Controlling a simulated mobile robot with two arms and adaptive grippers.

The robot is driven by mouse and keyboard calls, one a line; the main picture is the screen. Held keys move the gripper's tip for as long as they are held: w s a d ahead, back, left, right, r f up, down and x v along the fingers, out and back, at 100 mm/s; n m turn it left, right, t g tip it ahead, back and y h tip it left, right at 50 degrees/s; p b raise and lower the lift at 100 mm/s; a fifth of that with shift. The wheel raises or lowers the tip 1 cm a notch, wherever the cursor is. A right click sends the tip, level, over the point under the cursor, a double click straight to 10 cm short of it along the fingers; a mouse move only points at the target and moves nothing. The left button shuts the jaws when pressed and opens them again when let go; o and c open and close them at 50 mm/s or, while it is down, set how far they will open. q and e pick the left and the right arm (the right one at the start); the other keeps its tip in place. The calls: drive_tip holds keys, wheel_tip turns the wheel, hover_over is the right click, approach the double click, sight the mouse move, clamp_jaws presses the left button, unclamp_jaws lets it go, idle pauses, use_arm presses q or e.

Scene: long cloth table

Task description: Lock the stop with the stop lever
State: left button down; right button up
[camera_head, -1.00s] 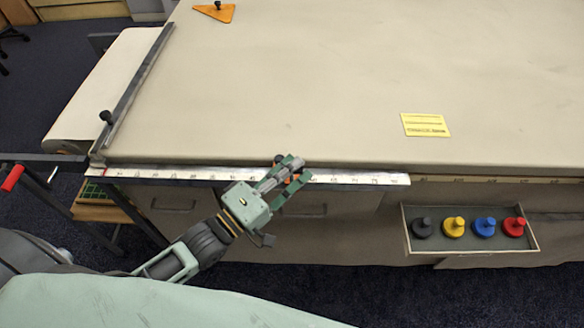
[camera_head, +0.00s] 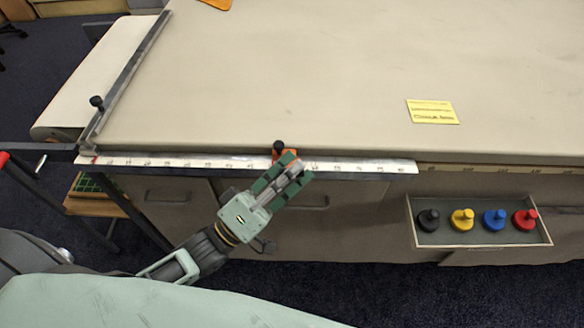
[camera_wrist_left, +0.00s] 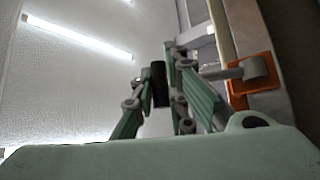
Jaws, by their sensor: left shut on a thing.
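The stop is a small orange block (camera_head: 284,155) with an upright black knob, on the white ruler strip (camera_head: 200,162) along the table's front edge. My left gripper (camera_head: 291,172) is right in front of it and partly covers it. In the left wrist view the orange stop (camera_wrist_left: 262,85) is right of the fingers, and a grey stop lever (camera_wrist_left: 222,73) runs from it toward them. The left gripper (camera_wrist_left: 170,95) is shut on the lever; the fingers hide the exact contact. A black piece shows between the fingers. My right gripper is not in view.
A yellow note (camera_head: 432,111) lies on the clear tabletop (camera_head: 320,70). An open drawer (camera_head: 480,242) at the lower right holds black, yellow, blue and red knobbed pieces.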

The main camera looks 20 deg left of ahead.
use_arm(q)
drive_tip(key=s+d+f+b, duration=0.1)
drive_tip(key=s+f, duration=0.4)
drive_tip(key=shift+d+f, duration=0.2)
idle(0.5)
drive_tip(key=shift+f, duration=0.1)
idle(0.4)
drive_tip(key=c, duration=1.8)
unclamp_jaws()
drive_tip(key=shift+w, duration=0.15)
drive_tip(key=shift+o, duration=0.2)
drive_tip(key=v, duration=1.2)
drive_tip(key=shift+a, duration=0.15)
